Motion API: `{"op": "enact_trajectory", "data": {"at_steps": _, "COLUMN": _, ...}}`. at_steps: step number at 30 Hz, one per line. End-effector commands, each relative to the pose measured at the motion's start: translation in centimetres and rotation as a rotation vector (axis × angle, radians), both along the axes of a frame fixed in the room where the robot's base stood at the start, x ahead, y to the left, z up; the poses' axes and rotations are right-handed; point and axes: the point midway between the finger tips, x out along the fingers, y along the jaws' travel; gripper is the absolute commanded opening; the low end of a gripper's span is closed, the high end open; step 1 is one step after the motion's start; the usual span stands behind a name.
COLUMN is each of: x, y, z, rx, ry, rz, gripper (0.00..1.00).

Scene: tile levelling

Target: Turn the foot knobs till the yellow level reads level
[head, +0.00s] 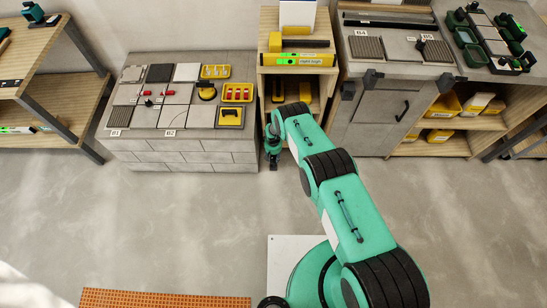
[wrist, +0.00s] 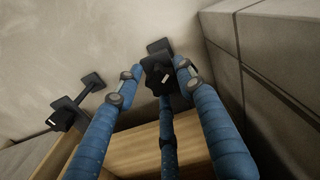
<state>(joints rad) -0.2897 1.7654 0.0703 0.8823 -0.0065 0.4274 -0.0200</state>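The yellow level (head: 300,60) lies across the top of a narrow wooden cabinet (head: 263,62). Its small green display seems to read "right high". In the wrist view, a black foot knob (wrist: 158,76) sits between the blue fingertips of my gripper (wrist: 156,80), at the bottom of the wooden cabinet. The fingers are around the knob, but I cannot tell whether they press on it. A second black foot knob (wrist: 62,118) stands to the left, clear of the fingers. In the head view my gripper (head: 272,152) is low, at the cabinet's left front; the feet are hidden there.
A grey block bench (head: 185,150) with tiles and yellow boxes stands close on the left of my gripper. A grey cabinet (head: 378,125) stands to the right. A yellow tool (head: 292,43) lies behind the level. The floor (head: 190,225) in front is mostly clear.

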Motion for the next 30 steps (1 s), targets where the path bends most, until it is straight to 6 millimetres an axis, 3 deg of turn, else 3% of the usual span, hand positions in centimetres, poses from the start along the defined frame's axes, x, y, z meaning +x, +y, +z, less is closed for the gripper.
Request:
{"op": "enact_trajectory", "data": {"at_steps": 17, "x": 0.2, "y": 0.0, "z": 0.6, "rx": 0.001, "ry": -0.003, "rz": -0.001, "gripper": 0.47}}
{"op": "enact_trajectory", "data": {"at_steps": 30, "x": 0.2, "y": 0.0, "z": 4.0, "rx": 0.001, "ry": -0.003, "rz": -0.001, "gripper": 0.47}}
